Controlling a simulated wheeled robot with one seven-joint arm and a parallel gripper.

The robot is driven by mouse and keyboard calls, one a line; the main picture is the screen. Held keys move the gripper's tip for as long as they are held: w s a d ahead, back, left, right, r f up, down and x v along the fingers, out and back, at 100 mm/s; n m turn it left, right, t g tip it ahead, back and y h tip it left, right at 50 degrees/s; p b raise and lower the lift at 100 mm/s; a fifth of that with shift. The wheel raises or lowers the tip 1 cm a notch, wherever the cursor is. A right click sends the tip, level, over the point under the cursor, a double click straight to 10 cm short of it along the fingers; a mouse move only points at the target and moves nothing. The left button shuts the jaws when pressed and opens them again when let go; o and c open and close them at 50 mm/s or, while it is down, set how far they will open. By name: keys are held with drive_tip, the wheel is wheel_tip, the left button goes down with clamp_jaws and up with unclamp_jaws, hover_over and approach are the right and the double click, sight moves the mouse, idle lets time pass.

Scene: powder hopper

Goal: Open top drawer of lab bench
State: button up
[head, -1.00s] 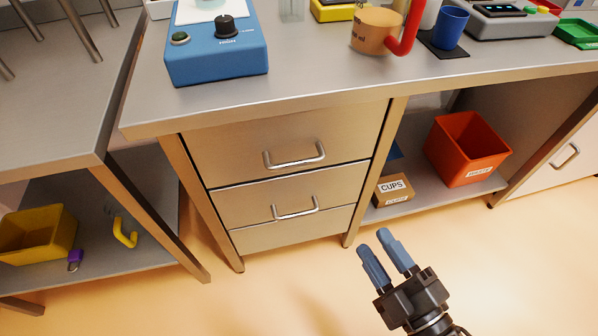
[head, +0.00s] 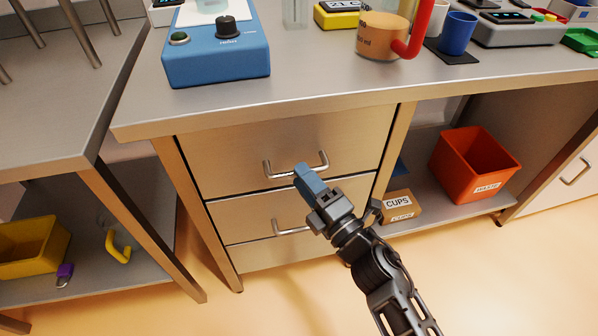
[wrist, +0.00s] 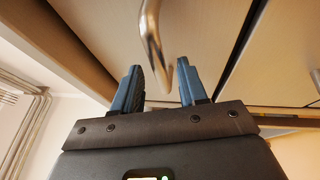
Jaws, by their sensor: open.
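The top drawer (head: 240,150) of the lab bench is closed, its wooden-toned front flush under the worktop. Its metal bar handle (head: 268,172) sticks out from the front. My gripper (head: 306,180) is in front of this handle, overlapping its lower middle in the head view. In the wrist view my gripper (wrist: 158,88) is open, with its two blue fingers apart. The curved metal handle (wrist: 152,40) is just beyond the fingertips, between them in the picture. Whether the fingers straddle the bar or touch it, I cannot tell.
A second drawer handle (head: 285,230) sits below, partly hidden by my arm. The worktop (head: 340,88) overhangs the drawers. A box of cups (head: 398,206) and an orange waste bin (head: 474,165) stand on the low shelf at right. The floor in front is clear.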

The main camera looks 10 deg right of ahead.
drive_tip(key=shift+x, duration=1.15)
clamp_jaws()
